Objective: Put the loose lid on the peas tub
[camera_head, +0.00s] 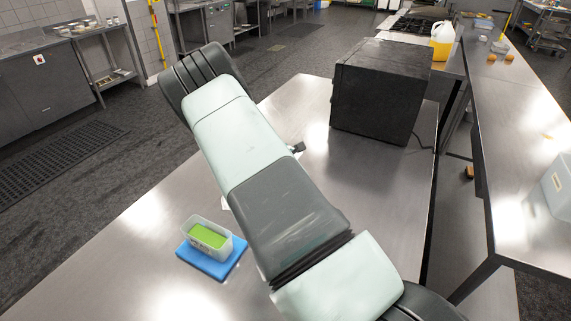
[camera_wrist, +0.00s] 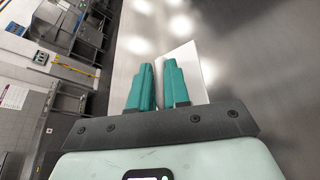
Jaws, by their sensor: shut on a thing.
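The peas tub (camera_head: 222,229) is a small pale rectangular tub with green contents and an open top. It stands on a blue mat (camera_head: 228,268) near the left front of the steel table in the head view. In the wrist view my gripper (camera_wrist: 160,72) has two teal fingers, shut on a thin white flat lid (camera_wrist: 192,60). The lid reaches beyond the fingers, mostly to the right. The gripper is hidden behind my arm in the head view. A small white edge (camera_head: 225,203) shows beside my arm; I cannot tell whether it is the lid.
A large black box (camera_head: 378,92) stands at the back right of the steel table (camera_head: 135,240). A second counter (camera_head: 510,170) runs along the right, with a pale container (camera_head: 557,188) at its edge. The table around the mat's left side is clear.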

